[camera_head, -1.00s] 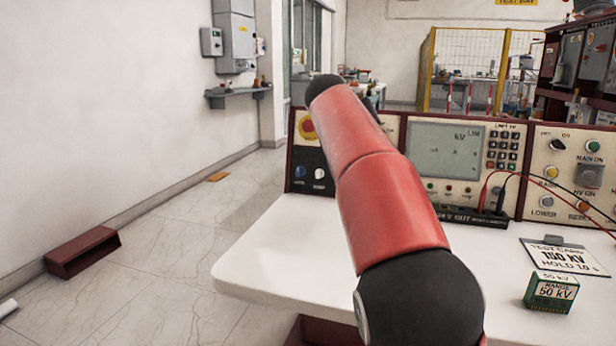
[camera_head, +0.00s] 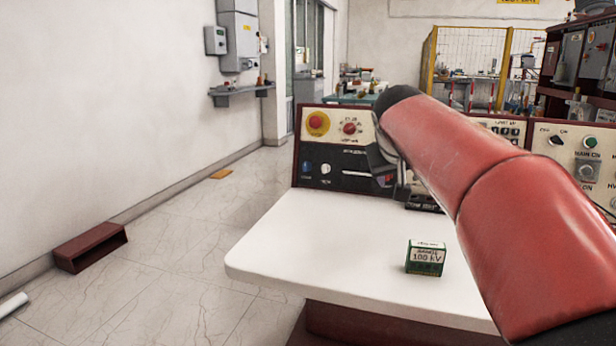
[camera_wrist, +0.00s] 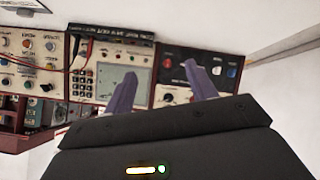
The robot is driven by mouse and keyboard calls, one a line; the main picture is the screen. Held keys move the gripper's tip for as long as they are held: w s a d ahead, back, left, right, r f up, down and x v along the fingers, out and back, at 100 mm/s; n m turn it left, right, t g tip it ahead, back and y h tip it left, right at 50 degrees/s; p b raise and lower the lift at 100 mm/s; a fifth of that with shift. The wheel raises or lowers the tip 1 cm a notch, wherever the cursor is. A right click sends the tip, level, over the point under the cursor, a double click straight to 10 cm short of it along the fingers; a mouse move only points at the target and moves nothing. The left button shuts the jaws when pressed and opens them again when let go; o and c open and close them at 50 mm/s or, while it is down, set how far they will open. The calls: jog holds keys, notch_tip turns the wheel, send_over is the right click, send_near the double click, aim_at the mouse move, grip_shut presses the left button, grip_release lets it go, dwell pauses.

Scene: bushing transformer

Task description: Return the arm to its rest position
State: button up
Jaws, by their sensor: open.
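My red arm (camera_head: 455,150) reaches up over the white desk from the lower right in the head view. My gripper (camera_head: 388,178) is partly hidden behind its end, in front of the console. In the wrist view my gripper (camera_wrist: 158,88) shows two purple fingers spread apart, with nothing between them.
A green 100 kV block (camera_head: 425,258) stands on the white desk (camera_head: 310,245), left of my arm. The console (camera_head: 335,125) runs along the desk's back edge, partly covered by my arm. A dark red box (camera_head: 90,247) lies on the floor at left.

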jog(key=s+a+f+g+y, duration=0.1)
jog(key=s+f, duration=1)
jog(key=s, duration=0.4)
jog(key=s+a+f+g+y, duration=0.1)
jog(key=s+f+g+y, duration=0.1)
jog(key=s+f, duration=0.8)
jog(key=s, duration=0.6)
jog(key=shift+a+f, duration=0.3)
jog(key=shift+f, duration=0.05)
jog(key=shift+s, duration=0.1)
